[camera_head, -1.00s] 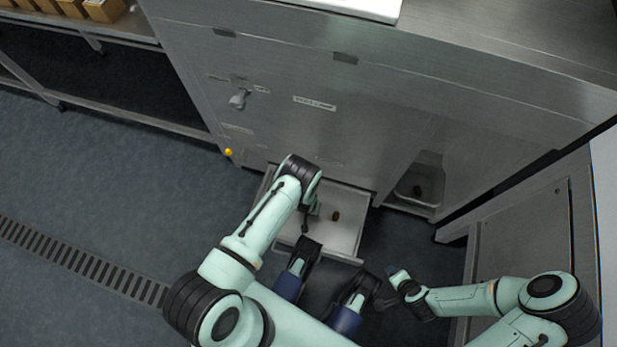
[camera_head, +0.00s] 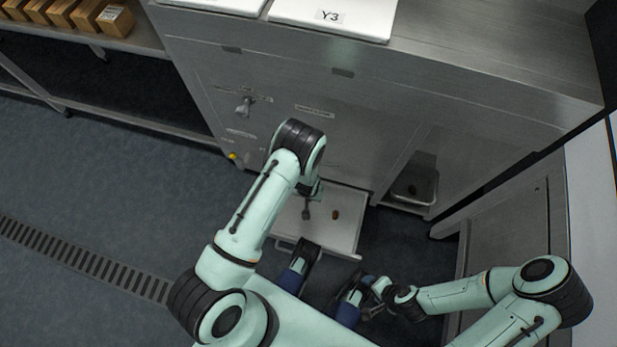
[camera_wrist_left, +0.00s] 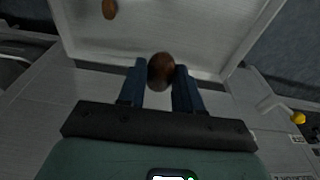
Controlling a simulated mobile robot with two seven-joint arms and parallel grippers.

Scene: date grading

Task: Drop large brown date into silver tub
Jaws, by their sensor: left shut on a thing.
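My left gripper (camera_wrist_left: 160,88) is shut on a brown date (camera_wrist_left: 161,70), which shows between its two blue fingers in the left wrist view. In the head view, the left gripper (camera_head: 309,203) is over the white pull-out tray (camera_head: 347,247), low at the cabinet front. Another brown date (camera_head: 336,215) lies in that tray, and it also shows in the wrist view (camera_wrist_left: 109,9). The silver tub (camera_head: 425,200) stands in a recess to the right of the tray, with a dark item in it. My right gripper (camera_head: 374,301) is low at the front; its jaws are unclear.
A steel cabinet (camera_head: 330,140) with a knob (camera_head: 245,106) stands behind the tray. White trays, one marked Y3 (camera_head: 330,16), lie on top. A shelf at the upper left holds brown boxes (camera_head: 115,20). A steel side cabinet (camera_head: 505,232) bounds the right. Floor at left is clear.

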